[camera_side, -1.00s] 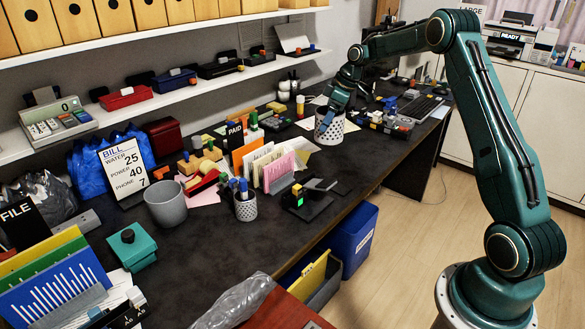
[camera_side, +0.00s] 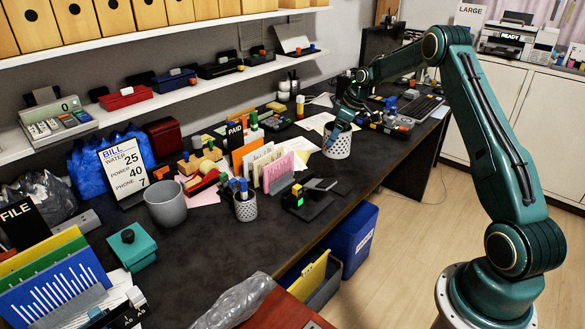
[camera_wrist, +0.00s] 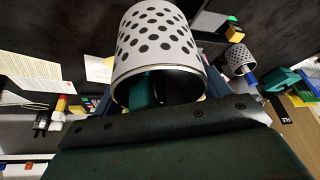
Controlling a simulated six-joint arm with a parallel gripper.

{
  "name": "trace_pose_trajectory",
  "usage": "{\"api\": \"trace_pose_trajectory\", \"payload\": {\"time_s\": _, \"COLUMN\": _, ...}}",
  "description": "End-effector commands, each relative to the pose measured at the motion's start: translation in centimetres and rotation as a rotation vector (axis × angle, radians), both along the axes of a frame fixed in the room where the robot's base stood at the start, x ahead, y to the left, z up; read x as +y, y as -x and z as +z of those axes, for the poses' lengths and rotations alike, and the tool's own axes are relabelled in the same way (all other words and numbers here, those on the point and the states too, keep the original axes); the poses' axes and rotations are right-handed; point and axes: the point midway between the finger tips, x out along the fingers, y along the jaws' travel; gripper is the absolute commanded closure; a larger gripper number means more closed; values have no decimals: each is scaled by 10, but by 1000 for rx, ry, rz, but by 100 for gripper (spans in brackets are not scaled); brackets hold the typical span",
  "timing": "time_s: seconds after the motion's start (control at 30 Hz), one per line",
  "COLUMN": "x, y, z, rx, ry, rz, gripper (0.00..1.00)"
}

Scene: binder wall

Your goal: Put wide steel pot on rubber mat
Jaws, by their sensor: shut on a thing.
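The wide steel pot (camera_side: 337,145) is a pale cylinder with rows of dark holes, upright near the desk's front edge in the side view. It fills the upper middle of the wrist view (camera_wrist: 158,42), its rim toward me. My gripper (camera_side: 344,119) is shut on the pot at its rim; a teal finger shows inside the mouth in the wrist view. I cannot tell whether the pot's base touches the desk. I cannot pick out a rubber mat with certainty; a flat black piece (camera_side: 322,211) lies on the desk near the front edge.
A smaller perforated pot (camera_side: 245,207) with pens, a pink card sorter (camera_side: 279,171) and a grey bin (camera_side: 166,204) stand to the left. A keyboard (camera_side: 421,107) and a block-filled tray (camera_side: 390,126) lie to the right.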

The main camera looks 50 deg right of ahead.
Motion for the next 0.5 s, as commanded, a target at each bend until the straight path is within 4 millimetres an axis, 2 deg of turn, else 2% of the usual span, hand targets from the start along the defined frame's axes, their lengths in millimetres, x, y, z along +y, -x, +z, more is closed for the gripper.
{"api": "trace_pose_trajectory", "payload": {"time_s": 0.3, "x": 0, "y": 0, "z": -60, "rx": 1, "ry": 0, "rz": 0, "gripper": 56}}
{"api": "trace_pose_trajectory", "payload": {"time_s": 0.5, "x": 0, "y": -1, "z": -84, "rx": -1, "ry": 1, "rz": 1, "gripper": 56}}
